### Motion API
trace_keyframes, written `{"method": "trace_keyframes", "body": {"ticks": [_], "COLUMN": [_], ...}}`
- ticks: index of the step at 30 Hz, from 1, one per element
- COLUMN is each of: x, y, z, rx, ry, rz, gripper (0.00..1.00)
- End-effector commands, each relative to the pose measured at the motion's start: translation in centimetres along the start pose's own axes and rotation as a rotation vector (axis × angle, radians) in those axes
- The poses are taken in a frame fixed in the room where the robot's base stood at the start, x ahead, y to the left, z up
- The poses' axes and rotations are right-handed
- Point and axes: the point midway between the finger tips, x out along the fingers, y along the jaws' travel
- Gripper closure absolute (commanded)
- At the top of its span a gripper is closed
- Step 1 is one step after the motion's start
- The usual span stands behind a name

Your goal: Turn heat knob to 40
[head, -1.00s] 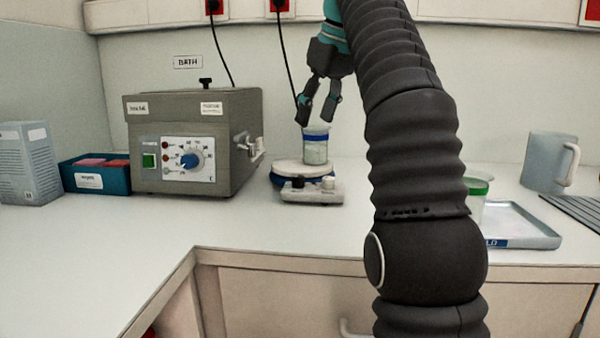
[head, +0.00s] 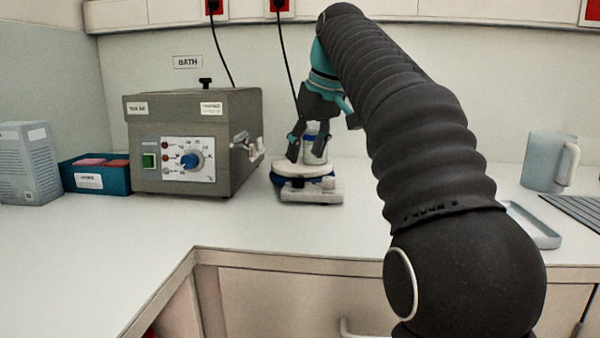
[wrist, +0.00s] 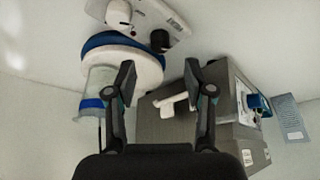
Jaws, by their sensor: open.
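The stirring hotplate (head: 311,194) stands right of the bath, with a dark knob (head: 298,184) and a pale knob (head: 328,183) on its front. They also show as a black knob (wrist: 160,40) and a white knob (wrist: 118,12) in the wrist view. The bath's front has a blue knob (head: 191,160) in a white dial; its exact setting is too small to read. A blue-banded beaker (wrist: 98,92) stands on the plate. My gripper (head: 308,152) is open and empty, its fingers partly covering the beaker. In the wrist view my gripper (wrist: 160,80) points between hotplate and bath.
The grey bath (head: 195,108) has a tap (head: 246,147) on its right side, close to the hotplate. A blue bin (head: 95,177) and a box (head: 30,165) stand left. A mug (head: 550,162) and tray (head: 540,228) are right. The front counter is clear.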

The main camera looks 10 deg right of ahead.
Motion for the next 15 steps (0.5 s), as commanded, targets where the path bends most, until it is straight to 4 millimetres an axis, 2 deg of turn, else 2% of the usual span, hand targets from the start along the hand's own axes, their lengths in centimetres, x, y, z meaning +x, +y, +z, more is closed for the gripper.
{"method": "trace_keyframes", "body": {"ticks": [7,15], "x": [3.9,5.9], "y": [0.0,0.0], "z": [0.1,0.0], "rx": [0.0,-0.001], "ry": [-0.002,-0.001], "rz": [-0.001,0.0], "gripper": [0.47,0.47]}}
